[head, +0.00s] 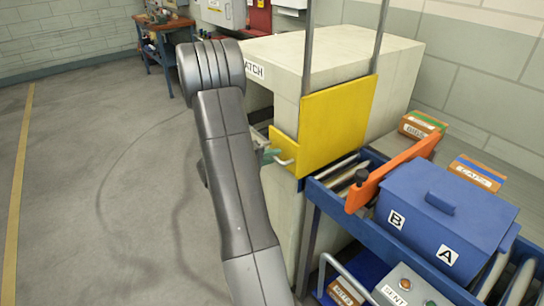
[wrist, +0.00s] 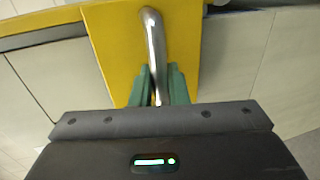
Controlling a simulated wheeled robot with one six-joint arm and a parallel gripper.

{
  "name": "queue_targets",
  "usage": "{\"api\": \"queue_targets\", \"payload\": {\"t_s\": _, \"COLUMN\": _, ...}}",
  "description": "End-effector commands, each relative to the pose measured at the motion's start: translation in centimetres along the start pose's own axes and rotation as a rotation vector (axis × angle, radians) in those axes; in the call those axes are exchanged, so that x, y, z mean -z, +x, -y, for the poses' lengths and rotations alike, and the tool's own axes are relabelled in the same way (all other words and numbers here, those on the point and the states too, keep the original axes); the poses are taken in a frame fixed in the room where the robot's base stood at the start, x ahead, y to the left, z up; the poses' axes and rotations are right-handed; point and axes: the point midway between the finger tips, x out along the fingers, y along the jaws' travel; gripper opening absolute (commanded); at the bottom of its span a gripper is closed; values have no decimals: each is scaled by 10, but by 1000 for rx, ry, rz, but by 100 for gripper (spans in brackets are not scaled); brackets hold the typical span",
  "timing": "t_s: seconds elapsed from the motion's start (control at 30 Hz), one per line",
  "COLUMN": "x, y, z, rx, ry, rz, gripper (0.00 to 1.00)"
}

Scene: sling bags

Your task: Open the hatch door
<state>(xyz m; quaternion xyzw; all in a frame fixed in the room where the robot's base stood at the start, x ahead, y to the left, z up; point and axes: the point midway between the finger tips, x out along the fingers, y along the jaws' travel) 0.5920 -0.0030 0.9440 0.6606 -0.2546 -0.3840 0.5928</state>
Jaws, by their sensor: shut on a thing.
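The hatch door is a yellow panel (head: 333,122) on the side of a cream cabinet (head: 325,55), between two upright grey rails. Its metal handle (head: 284,160) sticks out near its lower left. In the wrist view the silver handle (wrist: 153,45) runs down between the green fingers of my gripper (wrist: 158,90), in front of the yellow door (wrist: 185,40). My gripper (head: 268,154) is shut on the handle. A dark opening shows in the cabinet left of the door. The fingertips are partly hidden by my arm in the head view.
A blue cart (head: 345,220) stands right beside the door, with an orange bar (head: 395,172) and a blue box (head: 440,215) marked A and B. Small cartons (head: 475,173) lie behind it. The floor at left is clear. A workbench (head: 165,35) stands at the back.

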Motion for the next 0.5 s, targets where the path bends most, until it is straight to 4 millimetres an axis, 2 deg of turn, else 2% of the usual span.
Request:
{"api": "queue_targets", "payload": {"t_s": 0.17, "x": 0, "y": -1, "z": -3, "rx": 0, "ry": 1, "rz": 0, "gripper": 0}}
{"api": "queue_targets", "payload": {"t_s": 0.27, "x": 0, "y": -3, "z": -12, "rx": 0, "ry": 3, "rz": -1, "gripper": 0}}
{"api": "queue_targets", "payload": {"t_s": 0.37, "x": 0, "y": -6, "z": -27, "rx": -2, "ry": 6, "rz": -2, "gripper": 0}}
{"api": "queue_targets", "payload": {"t_s": 0.5, "x": 1, "y": -13, "z": -60, "rx": -2, "ry": 9, "rz": -3, "gripper": 0}}
